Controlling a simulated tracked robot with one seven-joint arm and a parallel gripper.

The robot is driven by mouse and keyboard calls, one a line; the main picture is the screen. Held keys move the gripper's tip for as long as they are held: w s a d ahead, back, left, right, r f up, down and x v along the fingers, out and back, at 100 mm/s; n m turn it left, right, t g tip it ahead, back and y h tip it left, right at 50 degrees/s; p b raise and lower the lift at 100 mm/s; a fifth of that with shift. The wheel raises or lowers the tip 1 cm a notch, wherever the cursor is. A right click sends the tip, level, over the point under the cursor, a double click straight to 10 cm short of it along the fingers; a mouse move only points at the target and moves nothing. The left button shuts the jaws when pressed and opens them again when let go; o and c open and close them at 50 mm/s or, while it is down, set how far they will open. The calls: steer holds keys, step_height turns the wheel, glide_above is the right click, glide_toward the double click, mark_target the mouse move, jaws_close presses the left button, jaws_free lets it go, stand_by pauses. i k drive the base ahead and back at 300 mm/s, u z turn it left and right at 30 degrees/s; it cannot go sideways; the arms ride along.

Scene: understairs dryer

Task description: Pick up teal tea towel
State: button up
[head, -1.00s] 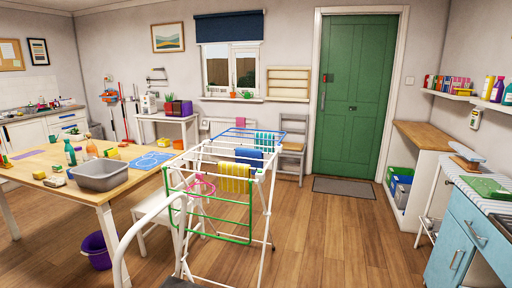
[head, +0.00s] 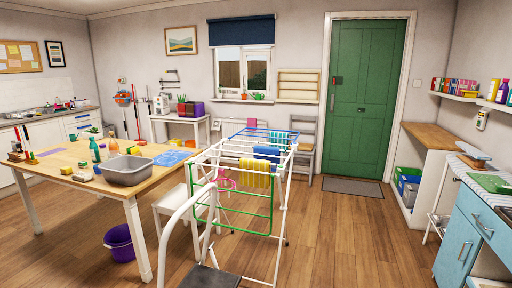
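A teal tea towel (head: 278,138) hangs over a bar near the back right of the white folding drying rack (head: 284,192). In the head view it is behind a blue cloth (head: 267,154) and a yellow striped towel (head: 256,174) on the same rack. The blue cloth appears to cover its lower edge. My gripper is not in view.
A white tubular step stool (head: 208,245) with a dark step stands close in front of the rack. A wooden table (head: 142,184) holding a grey basin (head: 125,171) is at left. Floor (head: 340,235) right of the rack is clear up to blue cabinets (head: 463,235).

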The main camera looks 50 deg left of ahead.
mark_target(272, 133)
steer(key=u, duration=0.05)
steer(key=i, duration=0.2)
steer(key=u, duration=1.55)
steer(key=k, duration=0.8)
steer(key=u, duration=0.25)
steer(key=i, duration=0.8)
steer(key=z, duration=0.2)
steer(key=k, duration=0.35)
